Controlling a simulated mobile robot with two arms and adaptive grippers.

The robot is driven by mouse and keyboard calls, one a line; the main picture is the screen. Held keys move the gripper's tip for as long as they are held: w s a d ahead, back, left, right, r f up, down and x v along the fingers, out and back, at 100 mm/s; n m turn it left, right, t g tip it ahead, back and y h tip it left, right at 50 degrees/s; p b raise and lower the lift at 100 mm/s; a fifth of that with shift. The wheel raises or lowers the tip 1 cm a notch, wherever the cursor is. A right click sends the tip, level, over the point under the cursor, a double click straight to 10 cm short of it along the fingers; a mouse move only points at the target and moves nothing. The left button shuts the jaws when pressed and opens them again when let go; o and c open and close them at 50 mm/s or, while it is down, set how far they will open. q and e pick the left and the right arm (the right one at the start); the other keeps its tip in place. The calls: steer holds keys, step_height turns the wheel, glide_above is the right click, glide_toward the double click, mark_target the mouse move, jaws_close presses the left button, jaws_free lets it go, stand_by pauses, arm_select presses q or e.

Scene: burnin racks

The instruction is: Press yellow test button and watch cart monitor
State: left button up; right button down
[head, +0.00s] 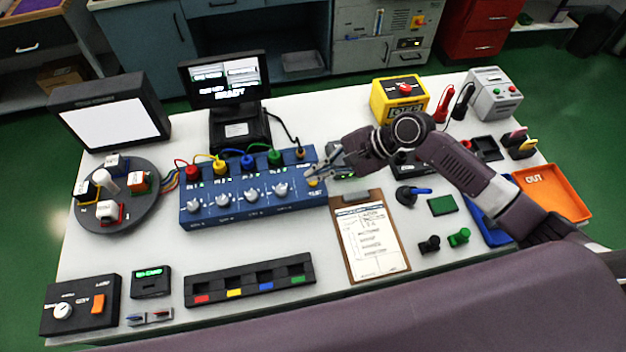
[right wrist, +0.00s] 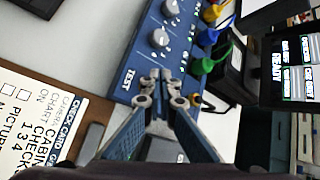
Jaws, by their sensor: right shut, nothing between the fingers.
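The blue test box (head: 225,208) has a row of grey knobs and colored plugs. Its yellow test button (head: 313,182) is at the right end, above the TEST label. My right gripper (head: 318,172) is shut and empty, its fingertips right at that end of the box. In the right wrist view the shut gripper (right wrist: 162,82) is next to the TEST label on the blue box (right wrist: 150,58); the button is hidden there, and I cannot tell whether the fingertips touch it. The monitor (head: 225,79) stands behind the box and reads READY; it also shows in the right wrist view (right wrist: 292,62).
A clipboard (head: 370,238) lies in front of my right arm. A yellow box with a red button (head: 400,97) and a grey box (head: 492,94) stand at the back right. A turntable (head: 117,215) is at left, a slotted black tray (head: 250,280) in front.

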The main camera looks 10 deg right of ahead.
mark_target(316, 183)
steer(key=shift+f, duration=0.15)
steer(key=shift+f, duration=0.25)
steer(key=shift+f, duration=0.5)
stand_by(0.8)
steer(key=shift+r+p, duration=0.1)
steer(key=shift+p, duration=0.2)
steer(key=shift+r+p, duration=0.8)
steer(key=shift+p, duration=0.3)
steer(key=shift+r, duration=0.1)
step_height(316, 183, up, 5)
steer(key=p, duration=0.6)
